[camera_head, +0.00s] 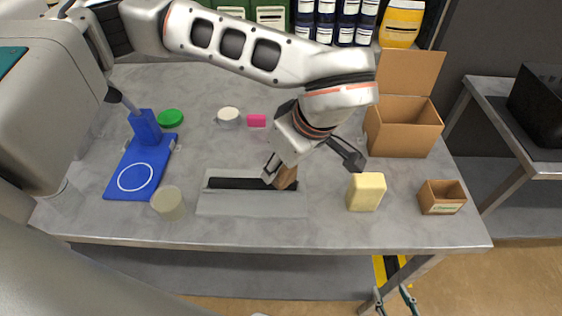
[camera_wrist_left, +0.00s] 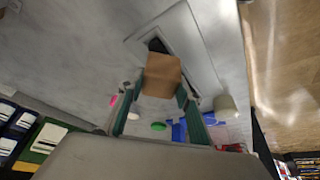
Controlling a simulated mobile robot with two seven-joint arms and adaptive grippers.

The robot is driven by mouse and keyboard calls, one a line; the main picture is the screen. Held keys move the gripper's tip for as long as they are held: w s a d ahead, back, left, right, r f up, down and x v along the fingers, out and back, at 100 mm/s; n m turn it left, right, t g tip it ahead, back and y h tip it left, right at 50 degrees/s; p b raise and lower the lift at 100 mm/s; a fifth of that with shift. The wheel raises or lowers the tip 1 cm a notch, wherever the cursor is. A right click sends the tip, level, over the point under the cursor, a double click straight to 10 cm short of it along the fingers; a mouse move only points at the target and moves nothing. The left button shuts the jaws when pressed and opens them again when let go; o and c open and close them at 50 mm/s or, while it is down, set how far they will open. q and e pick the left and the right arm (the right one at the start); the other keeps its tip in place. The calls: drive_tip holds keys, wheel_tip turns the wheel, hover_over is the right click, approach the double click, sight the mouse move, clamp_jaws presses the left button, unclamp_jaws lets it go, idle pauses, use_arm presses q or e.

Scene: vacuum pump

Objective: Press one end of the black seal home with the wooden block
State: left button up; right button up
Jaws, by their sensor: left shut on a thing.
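The wooden block (camera_head: 286,178) is held upright in my left gripper (camera_head: 308,163) over the right end of the black seal. The black seal (camera_head: 228,184) lies as a strip along the grey metal plate (camera_head: 250,205). The left wrist view shows the block (camera_wrist_left: 161,75) between the fingers of my left gripper (camera_wrist_left: 160,98), with a dark bit of the seal (camera_wrist_left: 157,45) beyond it. The block hides the seal's right end, and I cannot tell whether they touch. My right gripper (camera_head: 392,298) is low at the bottom edge, its fingertips apart and empty.
A yellow block (camera_head: 366,192), a small brown box (camera_head: 441,197) and an open cardboard box (camera_head: 402,126) stand to the right. A blue stand (camera_head: 142,170), a beige cylinder (camera_head: 168,204), a green disc (camera_head: 170,118) and a pink block (camera_head: 256,121) are left and behind.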

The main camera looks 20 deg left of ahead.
use_arm(q)
drive_tip(key=shift+f, duration=0.2)
idle(0.7)
drive_tip(key=shift+f, duration=0.2)
idle(0.6)
idle(1.0)
drive_tip(key=shift+b, duration=0.3)
idle(0.6)
drive_tip(key=shift+r+p, duration=1.75)
drive_tip(key=shift+r, duration=1.3)
